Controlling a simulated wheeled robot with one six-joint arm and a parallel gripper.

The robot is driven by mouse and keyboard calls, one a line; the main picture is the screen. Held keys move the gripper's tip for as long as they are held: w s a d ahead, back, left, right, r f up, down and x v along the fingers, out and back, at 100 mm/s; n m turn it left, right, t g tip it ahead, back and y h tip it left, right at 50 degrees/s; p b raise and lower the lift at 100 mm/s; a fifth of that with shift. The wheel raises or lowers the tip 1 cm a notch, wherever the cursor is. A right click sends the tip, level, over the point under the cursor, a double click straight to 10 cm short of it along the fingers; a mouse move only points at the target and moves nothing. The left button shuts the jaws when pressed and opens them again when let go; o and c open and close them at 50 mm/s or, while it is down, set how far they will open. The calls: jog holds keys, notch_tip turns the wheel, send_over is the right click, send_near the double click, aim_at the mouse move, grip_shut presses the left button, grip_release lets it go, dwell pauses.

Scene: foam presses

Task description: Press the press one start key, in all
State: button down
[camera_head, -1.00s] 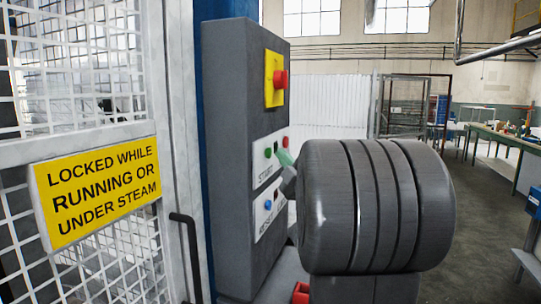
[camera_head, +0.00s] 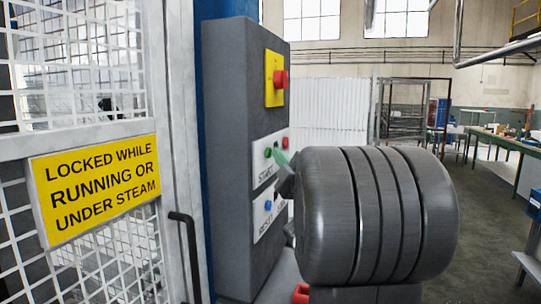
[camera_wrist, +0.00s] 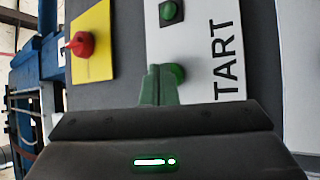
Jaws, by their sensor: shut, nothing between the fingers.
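The grey control box (camera_head: 232,150) stands beside the guard door. Its white START plate (camera_head: 262,176) carries a green start key (camera_head: 268,152), and it also shows in the wrist view (camera_wrist: 225,82). My gripper (camera_head: 279,156) is shut and empty, with its greenish fingertips close in front of the plate. In the wrist view the fingertips (camera_wrist: 161,70) are just left of the green key (camera_wrist: 178,73), slightly overlapping its edge. I cannot tell whether they touch it. A dark square with a green round part (camera_wrist: 171,11) sits above the key there.
A RESET plate with a blue button (camera_head: 268,205) is below. The mesh guard door with a yellow warning sign (camera_head: 95,188) is at left.

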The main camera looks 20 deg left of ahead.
jog(key=shift+a, duration=0.2)
jog(key=shift+d, duration=0.1)
dwell(0.4)
jog(key=shift+d+b, duration=0.6)
jog(key=shift+d, duration=0.2)
jog(key=d+b, duration=0.1)
jog(key=d, duration=0.4)
jog(key=shift+s, duration=0.15)
jog(key=shift+a, duration=0.1)
dwell(0.4)
jog(key=p, duration=0.1)
jog(key=a+p, duration=0.1)
jog(key=p, duration=0.1)
jog(key=shift+a+r, duration=0.25)
jog(key=shift+a, duration=0.05)
